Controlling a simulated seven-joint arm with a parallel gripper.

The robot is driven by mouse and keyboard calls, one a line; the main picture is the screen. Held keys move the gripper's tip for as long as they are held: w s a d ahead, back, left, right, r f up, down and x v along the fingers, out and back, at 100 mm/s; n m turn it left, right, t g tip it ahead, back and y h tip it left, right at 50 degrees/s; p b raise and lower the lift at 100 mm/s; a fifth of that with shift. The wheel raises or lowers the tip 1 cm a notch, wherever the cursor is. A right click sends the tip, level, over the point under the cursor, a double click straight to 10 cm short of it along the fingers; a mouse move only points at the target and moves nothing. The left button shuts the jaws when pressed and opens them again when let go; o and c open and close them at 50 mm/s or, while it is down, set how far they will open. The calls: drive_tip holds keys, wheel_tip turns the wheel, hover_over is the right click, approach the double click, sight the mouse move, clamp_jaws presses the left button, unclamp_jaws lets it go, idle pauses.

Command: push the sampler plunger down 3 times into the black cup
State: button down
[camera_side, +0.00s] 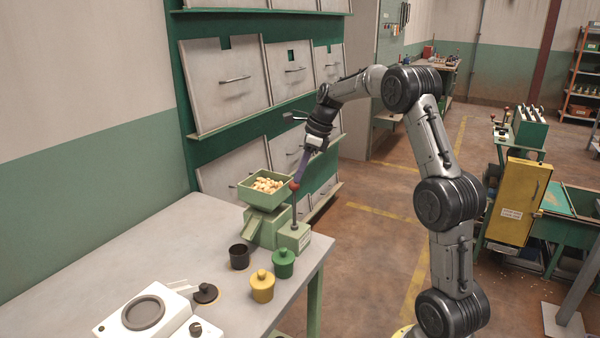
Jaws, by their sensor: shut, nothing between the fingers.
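The sampler (266,228) is a pale green device on the table, with a square hopper full of nuts (267,186) on top. Its plunger (294,187) has a reddish knob on a thin upright rod at the sampler's right side. My gripper (297,180) is shut and points down at the knob from above. Its tips are at or very near the knob; I cannot tell if they touch. The black cup (239,257) stands upright in front of the sampler, on the left. Its inside is too dark to see any nuts.
A green lidded jar (283,263) and a yellow lidded jar (262,286) stand right of the cup. A black lid (205,293) and a white scale (148,314) lie toward the front left. Cabinets with drawers (222,80) rise behind the table. The table's left part is clear.

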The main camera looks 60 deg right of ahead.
drive_tip(key=shift+f, duration=1.95)
drive_tip(key=shift+s+f, duration=0.15)
drive_tip(key=v, duration=1.5)
drive_tip(key=shift+w, duration=0.3)
